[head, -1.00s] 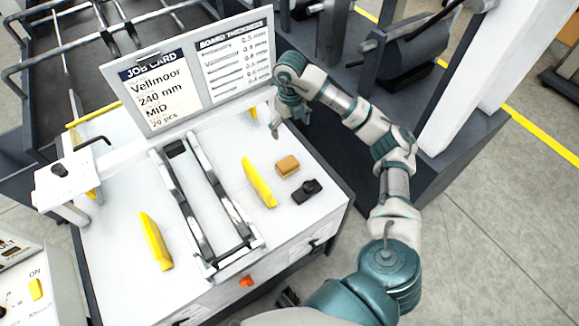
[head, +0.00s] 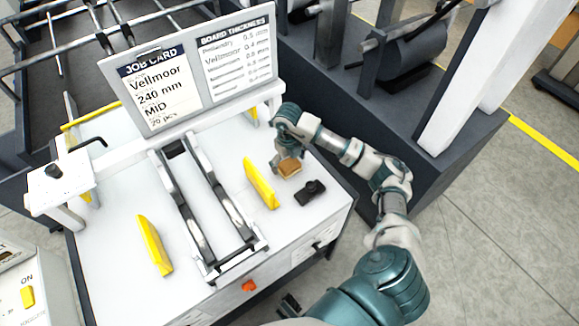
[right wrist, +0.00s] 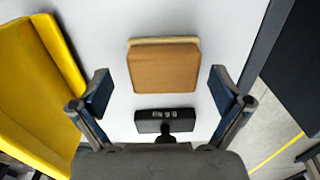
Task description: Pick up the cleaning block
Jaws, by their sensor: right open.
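The cleaning block (head: 288,169) is a small tan-brown block lying on the white table top, right of a yellow guide. In the right wrist view the block (right wrist: 164,68) lies ahead of and between my spread fingertips, with white table showing on both sides of it. My right gripper (head: 286,157) is open and empty, just above the block's far side in the head view. Its two blue-padded fingers show in the right wrist view (right wrist: 160,92). My left gripper is not in view.
A black device (head: 310,192) sits close beside the block; it also shows in the right wrist view (right wrist: 165,121). Yellow guides (head: 260,183) (head: 154,245) flank the metal rails (head: 213,208). The job card board (head: 190,72) stands behind. The table's right edge is near.

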